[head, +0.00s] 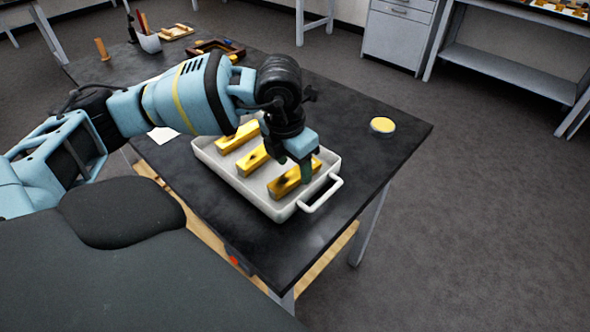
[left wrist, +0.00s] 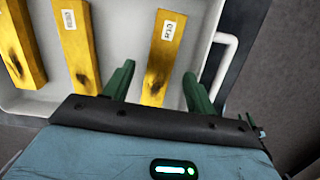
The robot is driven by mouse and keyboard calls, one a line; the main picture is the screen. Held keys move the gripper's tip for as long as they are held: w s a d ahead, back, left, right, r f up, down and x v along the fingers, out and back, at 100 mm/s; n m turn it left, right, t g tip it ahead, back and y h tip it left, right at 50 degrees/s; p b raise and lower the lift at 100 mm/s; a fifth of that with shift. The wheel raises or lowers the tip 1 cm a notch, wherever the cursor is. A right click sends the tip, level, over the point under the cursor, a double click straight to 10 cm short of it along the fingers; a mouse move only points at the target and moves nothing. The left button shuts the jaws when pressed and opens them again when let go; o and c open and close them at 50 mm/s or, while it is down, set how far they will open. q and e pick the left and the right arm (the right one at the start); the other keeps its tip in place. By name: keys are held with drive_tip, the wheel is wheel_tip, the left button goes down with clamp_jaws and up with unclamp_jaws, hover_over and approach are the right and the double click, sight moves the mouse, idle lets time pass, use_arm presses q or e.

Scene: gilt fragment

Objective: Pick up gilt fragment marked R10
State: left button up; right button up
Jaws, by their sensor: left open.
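The gilt fragment marked R10 (left wrist: 164,50) is a gold bar with a white label and a dark patch. It lies rightmost in a white tray (head: 208,155). In the head view it is the nearest bar (head: 288,180), partly behind my gripper. My left gripper (head: 306,175) is open above the tray at this bar. In the left wrist view its green fingertips (left wrist: 158,82) stand on either side of the R10 bar, with gaps to it. I cannot tell how far above it they are. My right gripper is not in view.
Two other gold bars, a middle one (left wrist: 78,45) and a left one (left wrist: 20,50), lie beside it in the tray. A yellow-topped round disc (head: 382,125) sits on the black table (head: 350,115). A wooden tray (head: 215,48) and a white cup (head: 149,42) stand farther back.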

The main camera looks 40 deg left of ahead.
sight(294, 174)
use_arm(q)
drive_tip(key=shift+w+f, duration=0.15)
drive_tip(key=shift+f, duration=1)
drive_tip(key=c, duration=1.1)
drive_tip(key=shift+o, duration=0.2)
drive_tip(key=shift+r, duration=0.15)
wheel_tip(294, 174, up, 10)
